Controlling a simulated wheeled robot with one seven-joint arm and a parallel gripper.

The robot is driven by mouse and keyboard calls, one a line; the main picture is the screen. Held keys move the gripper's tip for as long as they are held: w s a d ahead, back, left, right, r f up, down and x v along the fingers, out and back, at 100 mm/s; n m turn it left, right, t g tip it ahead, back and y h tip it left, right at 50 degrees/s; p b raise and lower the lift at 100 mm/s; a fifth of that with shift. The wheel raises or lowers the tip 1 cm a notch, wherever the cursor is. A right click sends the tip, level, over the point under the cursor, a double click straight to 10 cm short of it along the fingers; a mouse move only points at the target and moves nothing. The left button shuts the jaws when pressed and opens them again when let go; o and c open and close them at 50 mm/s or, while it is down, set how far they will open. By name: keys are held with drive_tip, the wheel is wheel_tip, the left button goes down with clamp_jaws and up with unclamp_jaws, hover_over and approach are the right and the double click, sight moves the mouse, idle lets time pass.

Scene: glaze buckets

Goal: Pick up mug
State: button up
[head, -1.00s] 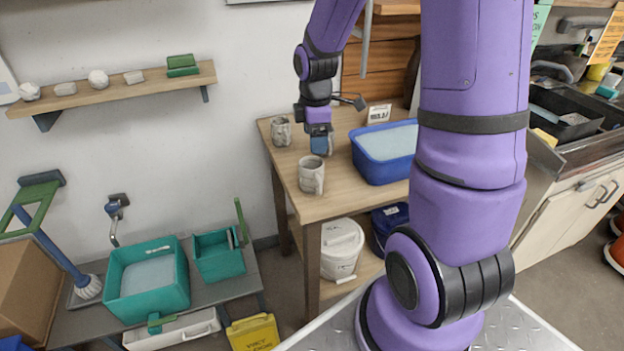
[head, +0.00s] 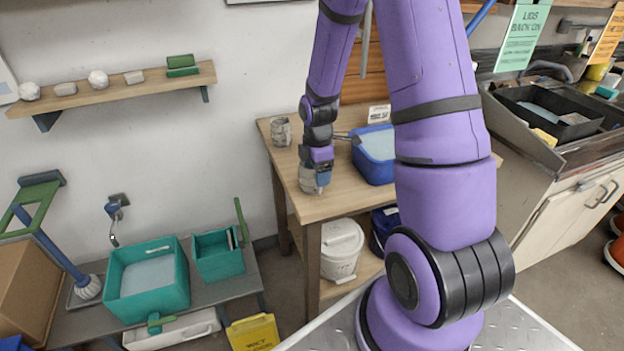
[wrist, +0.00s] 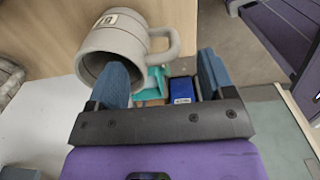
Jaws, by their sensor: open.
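The near grey mug (head: 306,180) stands on the wooden table close to its front left edge, partly hidden behind my gripper (head: 320,182). In the wrist view the mug (wrist: 100,45) shows its open mouth, a small label and its handle. My gripper (wrist: 162,78) is open with nothing held. Its left finger overlaps the mug's mouth in that view, and the handle appears in the gap between the fingers. I cannot tell whether a finger touches the mug. A second grey mug (head: 280,131) stands farther back on the table.
A blue tub (head: 372,165) stands right of the gripper on the table (head: 262,122). A small sign (head: 379,113) is behind it. A white lidded bucket (head: 342,248) sits on the shelf below. Teal tubs (head: 147,290) stand on a low bench at left.

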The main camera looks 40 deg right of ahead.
sight(314, 180)
drive_tip(key=shift+s+f, duration=0.1)
drive_tip(key=shift+f, duration=1.75)
drive_tip(key=c, duration=1.2)
drive_tip(key=shift+c, duration=0.2)
